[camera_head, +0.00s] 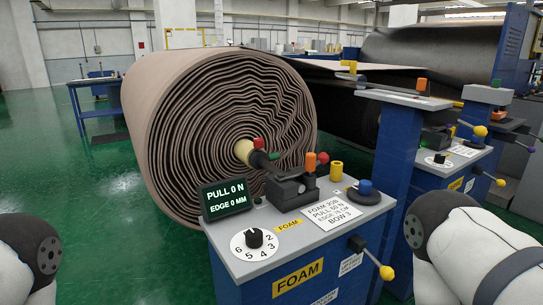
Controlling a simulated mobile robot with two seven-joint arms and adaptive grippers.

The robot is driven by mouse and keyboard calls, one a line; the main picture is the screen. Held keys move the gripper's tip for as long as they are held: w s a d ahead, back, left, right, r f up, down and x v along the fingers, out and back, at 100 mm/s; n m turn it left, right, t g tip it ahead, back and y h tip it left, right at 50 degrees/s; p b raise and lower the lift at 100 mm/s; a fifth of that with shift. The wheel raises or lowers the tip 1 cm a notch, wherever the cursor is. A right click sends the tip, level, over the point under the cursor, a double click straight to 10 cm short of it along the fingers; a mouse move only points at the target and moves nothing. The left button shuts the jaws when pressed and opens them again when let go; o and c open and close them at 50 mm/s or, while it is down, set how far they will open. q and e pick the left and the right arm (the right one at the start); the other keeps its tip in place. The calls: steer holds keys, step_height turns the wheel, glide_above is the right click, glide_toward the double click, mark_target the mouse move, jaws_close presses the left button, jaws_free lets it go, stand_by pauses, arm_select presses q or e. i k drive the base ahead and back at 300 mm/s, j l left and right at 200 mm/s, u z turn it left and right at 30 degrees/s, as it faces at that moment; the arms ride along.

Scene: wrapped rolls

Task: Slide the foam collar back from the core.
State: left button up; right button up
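A large pinkish-brown foam roll (215,125) faces me with its spiral end. At its centre sits a pale yellow cylinder (243,151), which looks like the collar around the core; the core itself cannot be told apart. A black rod (262,162) runs from it toward the console, with a red knob (258,143) and a green knob (274,155) beside it. The grey-topped FOAM console (280,232) stands in front, with a dark clamp-like block (291,188) on top. My arms show at the lower left and lower right, but neither gripper is in view.
The console carries a display (226,198) reading PULL 0 N, EDGE 0 MM, a numbered dial (254,238), a blue knob (365,187) and a yellow-tipped lever (386,272). Another blue console (455,165) stands right. Green floor (90,220) is clear at left.

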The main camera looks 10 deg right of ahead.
mark_target(256, 155)
steer(key=i+l+u, duration=0.1)
steer(key=l+u, duration=0.2)
steer(key=l, duration=0.4)
steer(key=l+u, duration=0.25)
steer(key=l, duration=0.5)
steer(key=i+l+u, duration=0.15)
steer(key=l+u, duration=0.15)
steer(key=l, duration=0.4)
steer(key=i+l+u, duration=0.1)
steer(key=l+u, duration=0.2)
steer(key=l, duration=0.4)
